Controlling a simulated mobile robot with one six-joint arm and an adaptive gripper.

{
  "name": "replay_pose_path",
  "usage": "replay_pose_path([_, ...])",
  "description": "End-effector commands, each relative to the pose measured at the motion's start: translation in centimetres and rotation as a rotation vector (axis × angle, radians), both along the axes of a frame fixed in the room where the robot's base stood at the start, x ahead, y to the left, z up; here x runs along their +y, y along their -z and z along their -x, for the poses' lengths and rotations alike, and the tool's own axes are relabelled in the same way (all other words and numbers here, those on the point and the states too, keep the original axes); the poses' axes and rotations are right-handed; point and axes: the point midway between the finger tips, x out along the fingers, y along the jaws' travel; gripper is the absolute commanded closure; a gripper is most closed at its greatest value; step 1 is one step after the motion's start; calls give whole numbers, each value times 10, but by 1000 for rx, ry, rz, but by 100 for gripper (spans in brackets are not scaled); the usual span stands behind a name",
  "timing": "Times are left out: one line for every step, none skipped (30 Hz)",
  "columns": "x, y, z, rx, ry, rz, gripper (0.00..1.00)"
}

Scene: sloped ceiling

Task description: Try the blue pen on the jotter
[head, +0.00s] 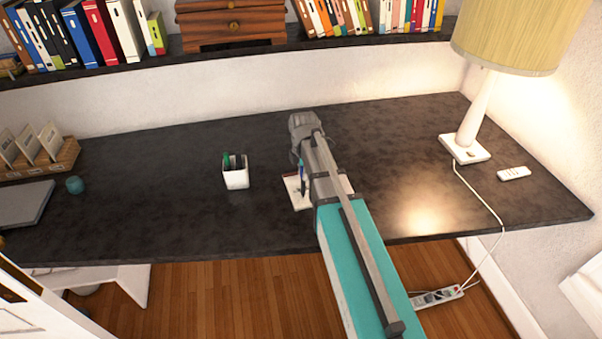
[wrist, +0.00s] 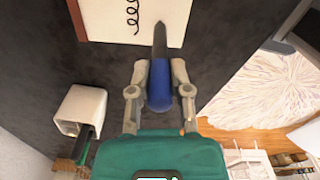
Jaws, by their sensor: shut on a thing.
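My gripper (wrist: 160,95) is shut on the blue pen (wrist: 159,85), which sits between its two fingers in the wrist view. The pen's dark tip points at the white jotter (wrist: 110,18) and overlaps its page in the picture; I cannot tell whether it touches. A black curly scribble shows on the page, left of the tip. In the head view the jotter (head: 292,192) lies on the dark desk, partly hidden by my arm. The pen (head: 302,168) shows there as a small blue sliver beside my gripper.
A white pen cup (head: 236,179) with a green pen stands left of the jotter. A lamp (head: 468,148) and a white remote (head: 514,173) are at the right. A small teal object (head: 75,185) and a grey laptop (head: 22,205) are at the left. Desk between is clear.

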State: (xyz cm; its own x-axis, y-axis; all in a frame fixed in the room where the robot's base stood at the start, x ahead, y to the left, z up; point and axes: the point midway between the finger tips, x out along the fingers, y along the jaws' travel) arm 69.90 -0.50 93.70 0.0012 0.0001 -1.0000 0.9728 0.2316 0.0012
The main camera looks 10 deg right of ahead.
Motion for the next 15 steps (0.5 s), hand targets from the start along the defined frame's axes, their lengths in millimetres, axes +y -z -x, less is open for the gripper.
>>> replay_pose_path([-2,0,0,0,0,0,96])
replay_pose_path([-3,0,0,0,0,0,96])
replay_pose_path([-3,0,0,0,0,0,96])
replay_pose_path([-4,0,0,0,0,0,96])
replay_pose_path([-5,0,-1,0,0,0,96])
replay_pose_path([-6,0,-1,0,0,0,96])
replay_pose_path([-7,0,-1,0,-1,0,96])
replay_pose_path([-8,0,-1,0,-1,0,96])
replay_pose_path([-9,0,-1,0,-1,0,96])
replay_pose_path([-10,0,-1,0,-1,0,96])
replay_pose_path([-11,0,-1,0,-1,0,96])
replay_pose_path([-12,0,-1,0,-1,0,96])
replay_pose_path([-13,0,-1,0,-1,0,96])
replay_pose_path([-14,0,-1,0,0,0,96])
replay_pose_path([-15,0,-1,0,0,0,96])
